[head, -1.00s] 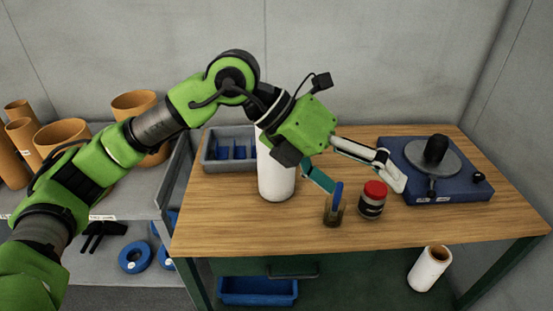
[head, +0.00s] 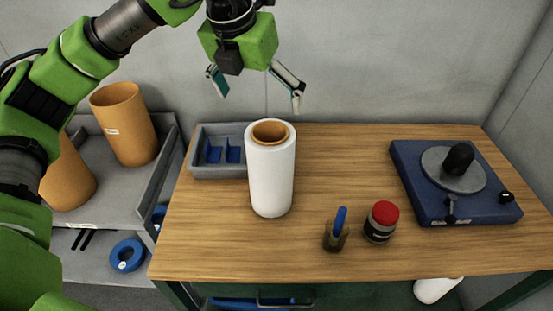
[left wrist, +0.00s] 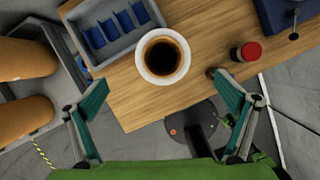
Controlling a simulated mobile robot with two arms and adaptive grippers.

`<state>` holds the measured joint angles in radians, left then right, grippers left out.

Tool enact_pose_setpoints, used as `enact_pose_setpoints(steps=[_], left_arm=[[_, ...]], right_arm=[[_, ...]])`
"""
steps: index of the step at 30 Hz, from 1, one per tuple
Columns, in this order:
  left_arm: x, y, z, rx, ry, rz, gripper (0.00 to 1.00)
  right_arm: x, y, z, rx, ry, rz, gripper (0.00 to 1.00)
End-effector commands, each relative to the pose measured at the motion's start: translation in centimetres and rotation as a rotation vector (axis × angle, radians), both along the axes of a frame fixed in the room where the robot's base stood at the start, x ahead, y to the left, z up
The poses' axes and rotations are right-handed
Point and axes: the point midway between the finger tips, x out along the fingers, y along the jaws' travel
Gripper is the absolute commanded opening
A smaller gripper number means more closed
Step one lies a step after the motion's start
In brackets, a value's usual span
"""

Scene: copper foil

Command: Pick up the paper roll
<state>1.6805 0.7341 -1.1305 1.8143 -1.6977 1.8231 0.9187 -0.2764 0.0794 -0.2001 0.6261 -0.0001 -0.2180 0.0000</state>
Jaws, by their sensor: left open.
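The paper roll (head: 270,180) is a white upright cylinder with a brown core, standing on the wooden table. In the left wrist view the roll (left wrist: 146,68) is seen from above, with its dark hollow core, beyond and between the fingertips. My left gripper (head: 257,98) is open and empty, above the roll's top and apart from it, with its fingers pointing down. It also shows in the left wrist view (left wrist: 158,98), with its two teal-padded fingers spread wide. My right gripper is in neither view.
A grey bin with blue dividers (head: 218,170) stands left of the roll. A small jar with a blue item (head: 336,236), a red-lidded jar (head: 381,222) and a blue turntable device (head: 455,210) stand to the right. Another white roll (head: 436,289) is below the table.

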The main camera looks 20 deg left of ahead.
Motion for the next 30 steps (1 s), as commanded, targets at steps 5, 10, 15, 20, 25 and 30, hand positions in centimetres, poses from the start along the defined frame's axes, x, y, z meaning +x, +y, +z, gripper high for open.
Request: enact_pose_setpoints(steps=[5,10,15,20,25,30], left_arm=[[0.9,0.0,-2.5,0.003,0.007,0.001,0.98],[2.1,-0.2,-5.6,0.002,0.007,-0.001,0.98],[2.9,-0.4,-7.4,0.000,0.003,-0.001,0.98],[3.2,-0.5,-8.3,0.001,0.004,-0.002,0.98],[3.6,-0.8,-10.6,0.001,0.006,-0.002,0.98],[4.4,-0.9,-12.5,0.000,0.004,-0.001,0.98]], right_arm=[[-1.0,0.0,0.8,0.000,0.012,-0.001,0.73],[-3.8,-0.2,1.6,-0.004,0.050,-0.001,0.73],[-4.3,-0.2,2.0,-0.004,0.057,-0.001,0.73],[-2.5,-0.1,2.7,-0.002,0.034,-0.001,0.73],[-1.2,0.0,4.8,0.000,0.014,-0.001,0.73],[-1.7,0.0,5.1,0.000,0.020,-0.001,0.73]])
